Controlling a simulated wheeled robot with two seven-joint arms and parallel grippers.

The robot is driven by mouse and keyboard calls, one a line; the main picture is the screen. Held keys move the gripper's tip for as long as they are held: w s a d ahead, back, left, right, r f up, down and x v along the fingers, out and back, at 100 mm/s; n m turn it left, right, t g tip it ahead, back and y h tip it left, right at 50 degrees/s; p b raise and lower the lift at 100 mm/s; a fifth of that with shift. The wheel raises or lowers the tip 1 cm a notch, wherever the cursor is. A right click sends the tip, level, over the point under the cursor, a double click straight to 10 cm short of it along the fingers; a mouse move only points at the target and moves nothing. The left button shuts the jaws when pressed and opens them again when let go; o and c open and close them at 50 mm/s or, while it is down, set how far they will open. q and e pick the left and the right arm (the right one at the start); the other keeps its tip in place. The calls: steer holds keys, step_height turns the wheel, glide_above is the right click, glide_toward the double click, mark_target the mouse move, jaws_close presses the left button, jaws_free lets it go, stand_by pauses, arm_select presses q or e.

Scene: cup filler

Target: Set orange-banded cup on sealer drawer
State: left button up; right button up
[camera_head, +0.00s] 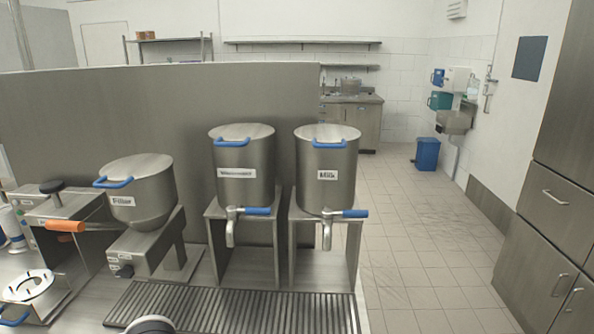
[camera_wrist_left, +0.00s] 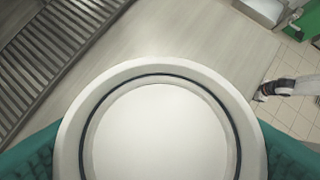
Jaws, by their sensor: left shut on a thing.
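My left gripper shows in the left wrist view, with its green finger pads (camera_wrist_left: 152,152) on both sides of a round white cup (camera_wrist_left: 160,135). It is shut on this cup, whose pale round face with a dark ring fills the lower middle. No orange band shows from this angle. In the head view, a metal sealer (camera_head: 75,215) with an orange handle stands at the left. Its drawer (camera_head: 28,287), a plate with a round slotted opening and a blue handle, is at the lower left. A white and dark part (camera_wrist_left: 285,88) at the right edge looks like my right gripper; its fingers are unclear.
The filler hopper (camera_head: 140,195) stands beside the sealer. Two labelled metal tanks (camera_head: 245,170) and (camera_head: 328,165) with blue-handled taps stand on stands to the right. A slatted drip grate (camera_head: 235,310) lies in front of them. White bottles crowd the far left edge.

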arm_select(q)
steer(key=w+a+r+n+t+y, duration=0.2)
steer(key=w+a+r+n+y, duration=0.2)
steer(key=n, duration=0.7)
steer(key=shift+w+a+r, duration=0.15)
steer(key=shift+a+r, duration=0.65)
steer(key=shift+a, duration=0.1)
